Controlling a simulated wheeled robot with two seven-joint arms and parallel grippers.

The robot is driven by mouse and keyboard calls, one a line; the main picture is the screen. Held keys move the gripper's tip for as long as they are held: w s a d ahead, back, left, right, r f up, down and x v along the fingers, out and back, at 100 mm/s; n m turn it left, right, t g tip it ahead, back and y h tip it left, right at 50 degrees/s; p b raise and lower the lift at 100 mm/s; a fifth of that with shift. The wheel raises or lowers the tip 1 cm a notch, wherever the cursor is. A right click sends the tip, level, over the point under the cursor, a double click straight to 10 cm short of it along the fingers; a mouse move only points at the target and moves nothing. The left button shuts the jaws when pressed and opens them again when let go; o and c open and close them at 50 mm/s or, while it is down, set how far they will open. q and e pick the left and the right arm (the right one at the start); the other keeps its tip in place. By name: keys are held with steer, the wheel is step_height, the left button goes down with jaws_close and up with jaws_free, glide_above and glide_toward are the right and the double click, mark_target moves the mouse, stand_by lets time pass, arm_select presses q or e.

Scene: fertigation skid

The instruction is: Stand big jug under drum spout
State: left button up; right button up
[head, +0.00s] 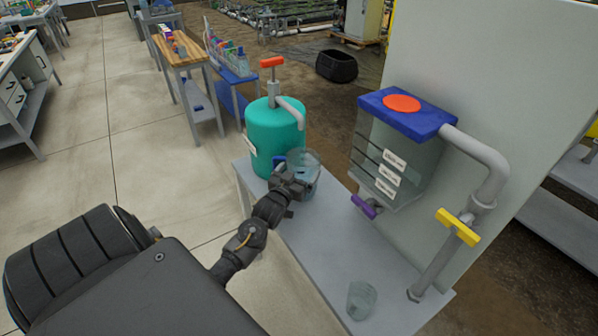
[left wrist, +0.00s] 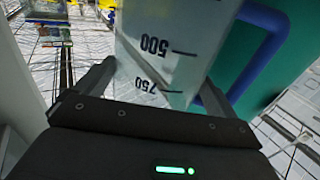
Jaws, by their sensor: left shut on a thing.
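The big jug (head: 305,163) is clear with a blue handle. The teal drum (head: 268,140) stands at the bench's far end, with an orange-handled valve (head: 272,63) and a curved grey spout (head: 292,112). The jug is upright beside the drum and appears below the spout's mouth; exact alignment and whether its base touches the bench cannot be told. My right gripper is not in view.
The grey bench (head: 320,235) has clear room in its middle. A small clear beaker (head: 361,299) stands near its front. On the right are a clear tank (head: 398,150) with a blue lid, a purple tap (head: 364,207) and a pipe with a yellow valve (head: 457,227).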

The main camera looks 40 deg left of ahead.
arm_select(q)
steer(key=shift+f, duration=0.3)
steer(key=o, duration=1.2)
steer(key=shift+f, duration=0.15)
steer(key=shift+o, duration=0.2)
steer(key=b+v, duration=0.1)
steer(key=v, duration=1.1)
steer(key=shift+b, duration=0.35)
